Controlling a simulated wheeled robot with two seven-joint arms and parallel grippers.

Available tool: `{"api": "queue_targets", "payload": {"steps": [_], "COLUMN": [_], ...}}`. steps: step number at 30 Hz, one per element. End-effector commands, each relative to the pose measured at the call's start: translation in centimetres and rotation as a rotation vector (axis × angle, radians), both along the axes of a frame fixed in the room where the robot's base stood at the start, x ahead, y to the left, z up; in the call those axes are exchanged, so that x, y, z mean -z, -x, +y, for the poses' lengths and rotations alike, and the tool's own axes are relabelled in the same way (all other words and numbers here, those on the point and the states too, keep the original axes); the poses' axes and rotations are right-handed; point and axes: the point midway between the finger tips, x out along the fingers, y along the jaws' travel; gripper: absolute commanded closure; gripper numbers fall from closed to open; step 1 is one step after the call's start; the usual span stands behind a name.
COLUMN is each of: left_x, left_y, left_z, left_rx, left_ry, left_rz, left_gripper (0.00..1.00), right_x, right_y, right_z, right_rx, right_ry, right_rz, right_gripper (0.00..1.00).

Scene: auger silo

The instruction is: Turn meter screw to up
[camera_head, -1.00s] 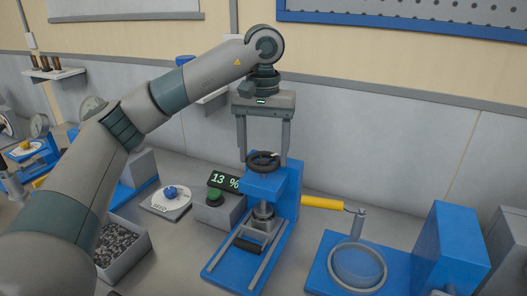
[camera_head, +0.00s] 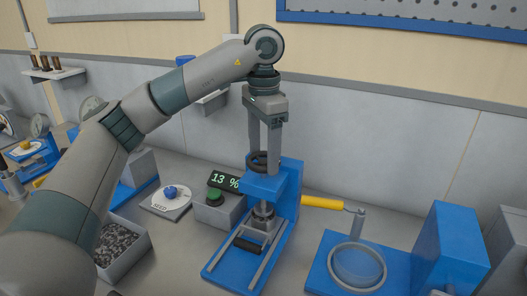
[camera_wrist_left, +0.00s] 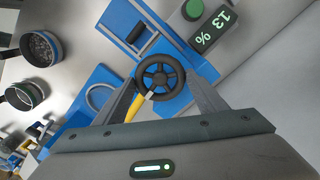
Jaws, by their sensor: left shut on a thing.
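A black spoked handwheel (camera_head: 253,160) sits on top of a blue screw press (camera_head: 289,190). My left gripper (camera_head: 264,152) points straight down at it, one finger on each side, shut on its rim. In the left wrist view the handwheel (camera_wrist_left: 160,77) lies between the two fingertips, its spokes and hub visible. The display (camera_head: 224,181) beside the press reads 13 %, and it also shows in the left wrist view (camera_wrist_left: 210,30). In the head view the fingers partly hide the wheel. My right gripper is not in view.
A green button (camera_head: 214,195) stands on a grey box left of the press. A yellow handle (camera_head: 322,202) sticks out to its right, near a blue stand with a round glass (camera_head: 357,266). A bin of dark pellets (camera_head: 118,244) and a seed dial (camera_head: 171,193) are at left.

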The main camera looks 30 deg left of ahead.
Motion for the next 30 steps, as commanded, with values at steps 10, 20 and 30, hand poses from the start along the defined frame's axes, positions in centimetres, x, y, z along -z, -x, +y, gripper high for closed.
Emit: {"api": "queue_targets", "payload": {"steps": [10, 20, 30], "left_x": [-0.21, -0.22, -0.10], "left_y": [-0.08, -0.07, -0.03], "left_z": [0.01, 0.03, 0.02], "left_rx": [0.113, 0.121, 0.120], "left_ry": [0.002, 0.001, 0.000], "left_rz": [-0.005, -0.004, -0.002], "left_gripper": [0.58, 0.57, 0.16], "right_x": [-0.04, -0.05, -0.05], "right_y": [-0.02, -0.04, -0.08], "right_z": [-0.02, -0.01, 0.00], "right_rx": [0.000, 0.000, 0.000], "right_ry": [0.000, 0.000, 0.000], "right_rz": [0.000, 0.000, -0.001], "right_gripper": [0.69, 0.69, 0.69]}}
